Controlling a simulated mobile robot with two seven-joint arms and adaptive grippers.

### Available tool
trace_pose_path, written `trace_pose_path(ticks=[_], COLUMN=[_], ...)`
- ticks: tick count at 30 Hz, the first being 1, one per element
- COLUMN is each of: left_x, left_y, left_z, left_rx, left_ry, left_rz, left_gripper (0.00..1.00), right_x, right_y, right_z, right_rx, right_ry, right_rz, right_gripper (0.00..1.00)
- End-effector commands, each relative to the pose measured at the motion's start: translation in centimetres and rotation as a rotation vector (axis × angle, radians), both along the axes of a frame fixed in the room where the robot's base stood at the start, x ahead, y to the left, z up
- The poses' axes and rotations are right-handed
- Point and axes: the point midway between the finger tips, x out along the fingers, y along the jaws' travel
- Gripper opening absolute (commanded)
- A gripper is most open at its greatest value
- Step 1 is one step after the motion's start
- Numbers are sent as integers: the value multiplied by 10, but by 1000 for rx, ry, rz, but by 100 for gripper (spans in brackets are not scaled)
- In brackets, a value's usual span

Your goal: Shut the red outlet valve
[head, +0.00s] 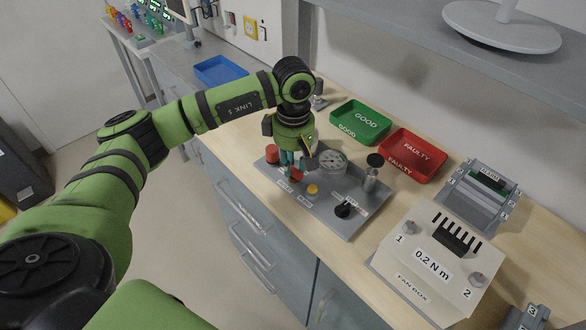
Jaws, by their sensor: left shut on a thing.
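A grey test panel (318,205) lies on the wooden bench. My left gripper (291,168) points down over its left part, with its fingers shut around a small red part, the red outlet valve (297,175), which is mostly hidden by the fingers. How far the valve is turned cannot be told. A round red knob (272,153) stands on the panel just left of the fingers. A round gauge (331,161) stands to the right of the gripper. My right gripper is not in view.
The panel also bears a yellow button (312,190), a black knob (344,209) and a black-topped metal post (372,172). A green GOOD tray (361,122), a red FAULTY tray (412,155) and a fan box (431,262) stand near it. A blue tray (221,71) lies further back.

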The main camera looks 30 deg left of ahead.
Motion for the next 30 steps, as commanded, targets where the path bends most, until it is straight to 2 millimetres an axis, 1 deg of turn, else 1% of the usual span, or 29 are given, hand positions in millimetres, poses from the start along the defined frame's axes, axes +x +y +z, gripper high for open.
trace_pose_path(ticks=[1,5,19,20,21,22,30], left_x=[0,0,0,0,0,0,0], left_y=[0,0,-1,-1,-1,-1,-1], left_z=[-2,-1,0,0,0,0,0], left_rx=[2,1,1,1,1,1,0], left_ry=[0,2,2,2,2,2,1], left_rz=[-16,-45,-63,-63,-63,-63,-61], left_gripper=[0,0,0,29,45,49,49], right_x=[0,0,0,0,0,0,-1], right_y=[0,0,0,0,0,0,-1], right_z=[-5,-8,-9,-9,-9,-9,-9], right_rx=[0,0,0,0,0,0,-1], right_ry=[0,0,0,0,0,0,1], right_rz=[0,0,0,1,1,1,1], right_gripper=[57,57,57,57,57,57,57])
